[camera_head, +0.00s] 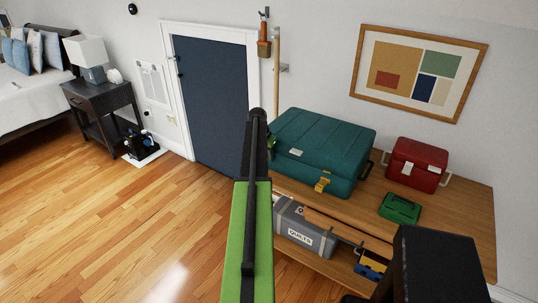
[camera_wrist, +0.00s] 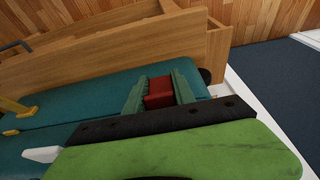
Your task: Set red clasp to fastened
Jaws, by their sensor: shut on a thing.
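A large teal case (camera_head: 325,140) lies closed on the wooden bench. It fills much of the wrist view (camera_wrist: 90,100). The red clasp (camera_wrist: 159,93) is a small red block on the teal case in the wrist view. My gripper (camera_wrist: 160,86) has its two green fingers on either side of the clasp and is shut on it. In the head view my arm hides the clasp and most of my gripper. I cannot tell whether the clasp is fastened.
A yellow clasp (camera_head: 322,185) is on the case's front. A red box (camera_head: 417,165) and a small green case (camera_head: 399,208) stand to the right on the bench (camera_head: 462,215). A grey quilts box (camera_head: 298,236) is below. Open floor (camera_head: 100,230) lies left.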

